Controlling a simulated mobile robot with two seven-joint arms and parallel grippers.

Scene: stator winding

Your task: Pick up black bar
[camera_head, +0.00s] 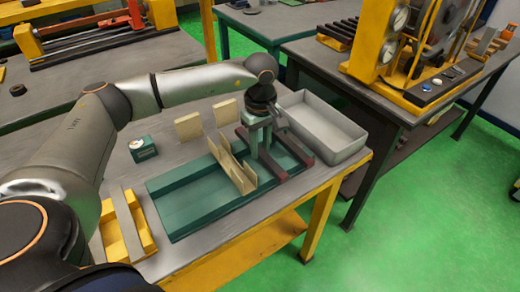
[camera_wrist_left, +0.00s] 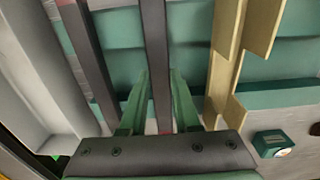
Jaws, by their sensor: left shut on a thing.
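My left gripper (camera_head: 259,148) reaches down over the right part of the green tray (camera_head: 190,205). Its green fingers, also in the left wrist view (camera_wrist_left: 158,100), are shut on a black bar (camera_wrist_left: 154,45), one finger on each side of it. In the head view this black bar (camera_head: 274,170) lies along the tray beside the tan pieces, partly hidden by the fingers. I cannot tell whether it is clear of the tray. A second dark bar (camera_head: 299,150) lies roughly parallel on its right, and also shows in the wrist view (camera_wrist_left: 90,55). My right gripper is not in view.
Tan angled pieces (camera_head: 236,170) stand in the tray close to the held bar. Two tan plates stand behind. A grey bin (camera_head: 345,152) is close on the right. A small green box (camera_head: 143,148) and a yellow holder (camera_head: 128,228) stand left on the table.

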